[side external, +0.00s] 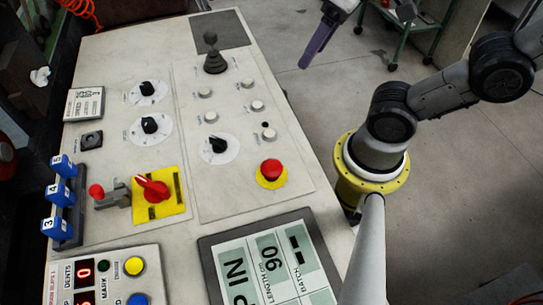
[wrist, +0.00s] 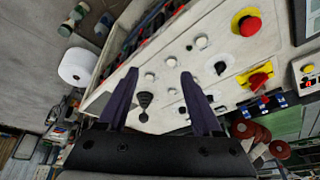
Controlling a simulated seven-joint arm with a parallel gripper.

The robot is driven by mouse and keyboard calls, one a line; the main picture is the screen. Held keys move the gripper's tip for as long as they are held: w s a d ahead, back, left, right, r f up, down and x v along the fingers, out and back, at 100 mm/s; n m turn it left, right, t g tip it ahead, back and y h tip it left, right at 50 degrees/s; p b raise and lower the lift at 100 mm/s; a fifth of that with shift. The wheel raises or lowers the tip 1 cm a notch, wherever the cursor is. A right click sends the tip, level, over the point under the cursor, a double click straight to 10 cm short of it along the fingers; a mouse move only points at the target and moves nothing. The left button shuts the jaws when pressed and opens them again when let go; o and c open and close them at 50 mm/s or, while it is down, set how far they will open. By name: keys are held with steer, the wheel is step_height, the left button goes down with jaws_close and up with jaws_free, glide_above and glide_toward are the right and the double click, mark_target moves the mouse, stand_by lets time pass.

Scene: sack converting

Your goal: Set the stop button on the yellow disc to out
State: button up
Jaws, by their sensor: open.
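The stop button (side external: 270,169) is a red mushroom head on a yellow disc (side external: 263,184), near the right edge of the sloped pale panel. It also shows in the wrist view (wrist: 250,25) at the upper right. I cannot tell from these views whether the button is in or out. My gripper (wrist: 160,75) is open and empty, its two dark purple fingers apart over the panel in the wrist view. In the side view only one finger (side external: 318,42) shows clearly, at the top edge, well away from the button; the rest is cut off.
A red rotary switch (side external: 152,188) sits on a yellow square left of the button. A black joystick (side external: 214,58), black knobs (side external: 149,125) and several white push buttons stand on the panel. A tilted display (side external: 275,262) lies in front. The space above the stop button is clear.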

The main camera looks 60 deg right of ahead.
steer(key=shift+o, duration=0.5)
steer(key=w+a+r+n+g, duration=0.2)
steer(key=a+r+n+g, duration=0.1)
steer(key=a, duration=0.7)
steer(key=shift+a+r+n, duration=0.2)
steer(key=shift+r+n, duration=0.05)
steer(key=shift+n, duration=0.25)
steer(key=n+g, duration=0.1)
steer(key=n, duration=0.2)
glide_above(271, 166)
steer(key=f, duration=0.2)
step_height(271, 166, down, 13)
steer(key=shift+r, duration=0.1)
jaws_close()
